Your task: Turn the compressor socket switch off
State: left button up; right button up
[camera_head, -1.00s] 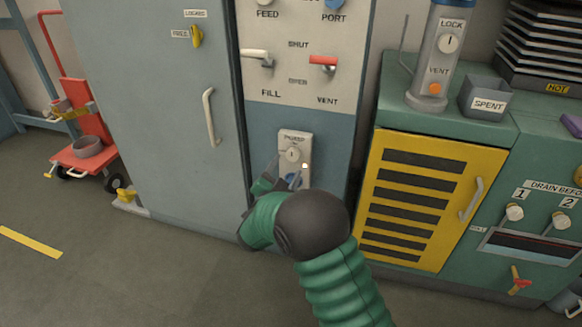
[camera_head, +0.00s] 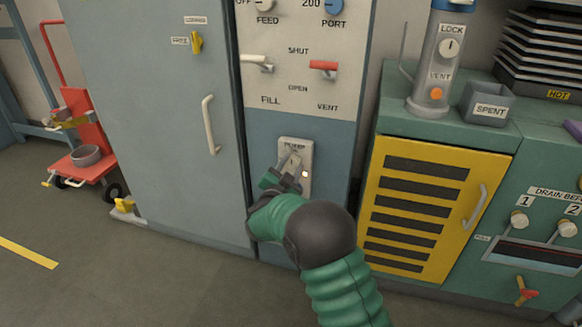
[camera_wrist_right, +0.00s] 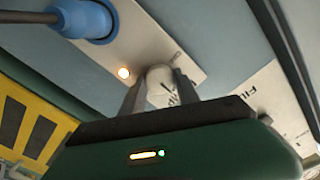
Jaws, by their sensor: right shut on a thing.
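The compressor socket's pale plate (camera_head: 306,150) is on the blue lower panel, with a small lit lamp (camera_head: 305,174) at its right. In the right wrist view the round white switch knob (camera_wrist_right: 161,82) sits between the two fingers of my right gripper (camera_wrist_right: 158,90), which is shut on it. The lamp (camera_wrist_right: 123,72) glows beside it, and a blue plug (camera_wrist_right: 85,20) is in the plate. In the head view my right gripper (camera_head: 290,170) covers the plug and part of the knob. The knob's exact pointing is hard to read. My left gripper is out of view.
Above the socket are a white lever (camera_head: 257,62) and a red lever (camera_head: 323,67). A grey cabinet door with a handle (camera_head: 210,125) stands at left. A yellow vented door (camera_head: 415,205) is at right. Open floor lies in front.

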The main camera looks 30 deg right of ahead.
grip_shut()
jog(key=shift+r+n+p, duration=0.1)
jog(key=shift+n+p, duration=0.2)
jog(key=shift+p, duration=0.5)
jog(key=n+p, duration=0.9)
jog(key=p, duration=0.4)
jog(key=shift+a+r, duration=0.1)
jog(key=n+p, duration=0.3)
jog(key=shift+n, duration=0.3)
jog(key=shift+w+f+n+p, duration=0.15)
jog(key=shift+n+p, duration=0.45)
jog(key=shift+n, duration=0.6)
jog(key=shift+a+f+n+p, duration=0.15)
jog(key=shift+n+p, duration=0.3)
jog(key=shift+n, duration=0.65)
